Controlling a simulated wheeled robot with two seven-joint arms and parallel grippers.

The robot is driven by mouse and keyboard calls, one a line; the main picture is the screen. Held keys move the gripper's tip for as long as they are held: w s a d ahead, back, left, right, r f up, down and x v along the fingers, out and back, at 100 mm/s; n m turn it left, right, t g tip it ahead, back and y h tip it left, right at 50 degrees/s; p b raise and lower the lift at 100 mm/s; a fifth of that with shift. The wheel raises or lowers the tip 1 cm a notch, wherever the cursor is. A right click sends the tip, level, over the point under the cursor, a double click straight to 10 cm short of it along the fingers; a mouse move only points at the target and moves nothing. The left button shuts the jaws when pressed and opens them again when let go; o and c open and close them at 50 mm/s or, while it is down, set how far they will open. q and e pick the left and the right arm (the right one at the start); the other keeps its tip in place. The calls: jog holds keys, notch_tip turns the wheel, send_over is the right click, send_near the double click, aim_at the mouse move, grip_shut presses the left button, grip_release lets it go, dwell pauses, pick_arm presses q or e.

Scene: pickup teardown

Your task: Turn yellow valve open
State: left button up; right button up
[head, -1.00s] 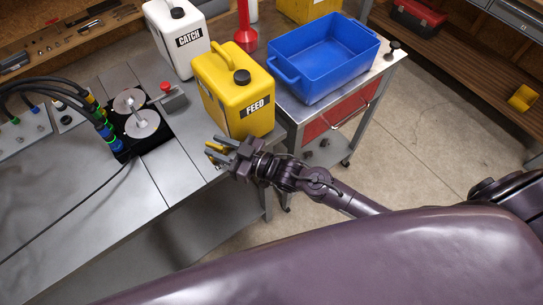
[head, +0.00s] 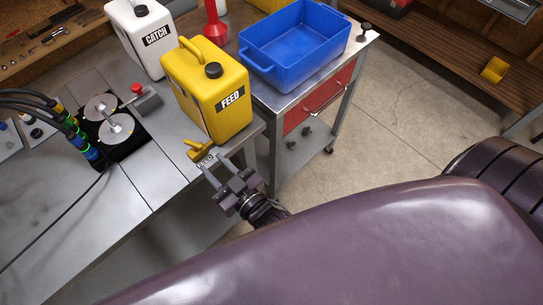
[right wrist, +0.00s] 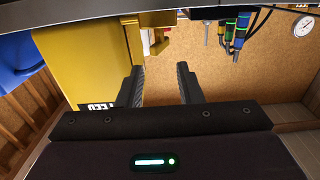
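The yellow valve (head: 200,151) has a small yellow handle and sits at the bench's front edge, just below the yellow FEED can (head: 205,92). A pale label shows beside it. In the right wrist view the valve (right wrist: 159,42) is beyond the fingers, above the gap between them. My right gripper (head: 217,166) is open and empty, just in front of and below the valve, apparently apart from it. Its two dark fingers (right wrist: 160,88) stand apart in the right wrist view. My left gripper is not in view.
A white CATCH can (head: 140,38) stands behind the FEED can. A blue bin (head: 295,50) sits on a red-drawered cart to the right. A pump with two discs (head: 108,118) and a red button (head: 137,88) are at the left. Floor is clear at right.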

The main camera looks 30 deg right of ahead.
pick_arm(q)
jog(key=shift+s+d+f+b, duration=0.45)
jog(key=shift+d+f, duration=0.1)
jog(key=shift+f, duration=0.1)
pick_arm(e)
jog(key=s+d+f+g+h, duration=0.1)
jog(key=s+d+f+g, duration=0.1)
jog(key=f, duration=0.8)
jog(key=s+d+f+g+h, duration=0.1)
jog(key=d+f, duration=0.4)
jog(key=f, duration=0.5)
jog(key=s+d+f+n+g+h, duration=0.1)
jog(key=s+d+f+g, duration=0.2)
jog(key=f, duration=0.8)
jog(key=shift+s+d+g, duration=0.25)
jog(key=shift+d+g, duration=0.15)
jog(key=shift+g, duration=0.5)
